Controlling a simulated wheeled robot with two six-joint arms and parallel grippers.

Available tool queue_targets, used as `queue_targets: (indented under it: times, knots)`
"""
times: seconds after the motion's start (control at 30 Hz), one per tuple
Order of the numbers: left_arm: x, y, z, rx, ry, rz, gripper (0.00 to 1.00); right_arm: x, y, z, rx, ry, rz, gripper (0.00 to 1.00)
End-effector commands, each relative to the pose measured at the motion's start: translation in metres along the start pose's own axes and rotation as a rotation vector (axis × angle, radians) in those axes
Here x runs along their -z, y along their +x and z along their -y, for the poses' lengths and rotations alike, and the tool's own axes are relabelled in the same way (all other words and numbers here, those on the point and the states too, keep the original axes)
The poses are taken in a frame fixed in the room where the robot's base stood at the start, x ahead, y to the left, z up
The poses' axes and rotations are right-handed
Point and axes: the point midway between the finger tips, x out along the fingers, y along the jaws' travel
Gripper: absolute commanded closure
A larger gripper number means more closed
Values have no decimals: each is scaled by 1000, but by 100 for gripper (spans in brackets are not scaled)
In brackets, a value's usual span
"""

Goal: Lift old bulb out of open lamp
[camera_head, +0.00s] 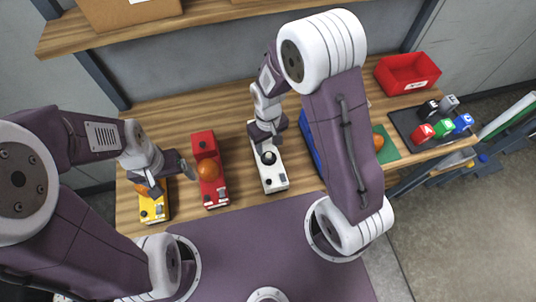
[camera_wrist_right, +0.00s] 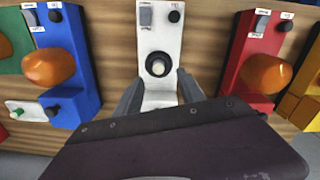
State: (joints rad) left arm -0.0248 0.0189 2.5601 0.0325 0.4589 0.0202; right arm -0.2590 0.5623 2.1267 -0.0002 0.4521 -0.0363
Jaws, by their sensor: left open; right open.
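The open lamp is a white box (camera_head: 273,178) in the middle of the table, with no orange dome on it. Its bulb (camera_wrist_right: 158,66) shows as a pale round tip in a dark round socket, at the centre of the white lamp (camera_wrist_right: 158,18) in the right wrist view. My right gripper (camera_wrist_right: 160,92) is open, its fingers spread to either side of the white lamp's near part; nothing is between them. In the head view my right gripper (camera_head: 268,138) hangs over the lamp. My left gripper (camera_head: 170,177) is open and empty above the yellow lamp (camera_head: 154,208).
A red lamp (camera_head: 204,145) with an orange dome stands left of the white one. A blue lamp (camera_wrist_right: 72,35) stands on the other side, partly hidden by my right arm in the head view. A red bin (camera_head: 408,73) and a dark tray (camera_head: 408,142) with coloured blocks are at right.

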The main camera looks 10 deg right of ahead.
Motion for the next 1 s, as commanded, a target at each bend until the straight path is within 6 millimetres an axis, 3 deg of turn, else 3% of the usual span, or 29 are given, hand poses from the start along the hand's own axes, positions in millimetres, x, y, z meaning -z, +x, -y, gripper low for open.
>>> queue_targets:
  times: [0.3,0.53,0.57,0.7,0.73,1.0]
  knots:
    - [2,-14,0,0,0,0,17,-1,46,-1,0,0,3,53]
    - [1,-14,0,0,0,0,17,0,50,-1,0,0,0,53]
    - [1,-14,0,0,0,0,17,0,50,-1,0,0,0,56]
    - [1,-14,0,0,0,0,17,0,50,-1,0,0,0,95]
    - [1,-14,0,0,0,0,17,0,50,-1,0,0,0,100]
    - [1,-14,0,0,0,0,17,0,50,-1,0,0,0,100]
